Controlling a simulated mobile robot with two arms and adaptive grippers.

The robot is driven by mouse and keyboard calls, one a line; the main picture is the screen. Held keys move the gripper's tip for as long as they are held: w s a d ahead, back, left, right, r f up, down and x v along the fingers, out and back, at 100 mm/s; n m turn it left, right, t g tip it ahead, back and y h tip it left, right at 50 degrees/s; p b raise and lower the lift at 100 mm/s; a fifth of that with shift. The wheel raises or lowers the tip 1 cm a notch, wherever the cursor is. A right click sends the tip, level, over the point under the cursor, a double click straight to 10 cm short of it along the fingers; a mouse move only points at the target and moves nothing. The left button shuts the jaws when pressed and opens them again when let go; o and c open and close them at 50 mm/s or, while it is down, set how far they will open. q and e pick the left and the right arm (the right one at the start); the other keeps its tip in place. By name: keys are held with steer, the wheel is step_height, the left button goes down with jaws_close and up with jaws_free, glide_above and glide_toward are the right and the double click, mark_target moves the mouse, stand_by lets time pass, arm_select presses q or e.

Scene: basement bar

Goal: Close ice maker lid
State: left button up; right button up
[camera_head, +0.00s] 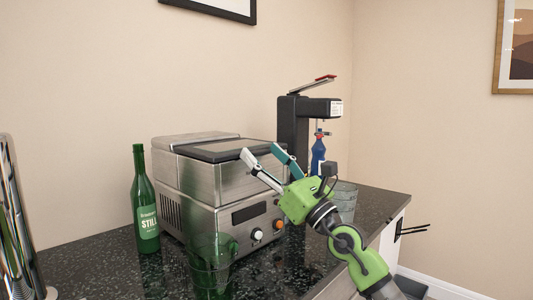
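The ice maker (190,180) is a stainless steel box on the dark counter, with a small display and knobs on its front. Its lid (225,150), with a dark panel on top, lies low and nearly flat over the box; I cannot tell whether it is fully down. My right gripper (265,156) is green, with its two fingers spread apart and nothing between them. It is at the front right of the ice maker, with its fingertips near the lid's front right edge. Whether they touch it is unclear. My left gripper is not in view.
A green bottle (145,210) stands left of the ice maker, and a green-tinted glass (210,268) stands in front. A black machine (293,122) with a raised lever and a blue bottle (318,155) stand behind my gripper. A clear glass (346,198) is to the right.

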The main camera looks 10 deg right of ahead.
steer(key=shift+w+a+f, duration=0.1)
steer(key=shift+a+f, duration=0.05)
stand_by(0.3)
steer(key=v, duration=1.2)
stand_by(0.4)
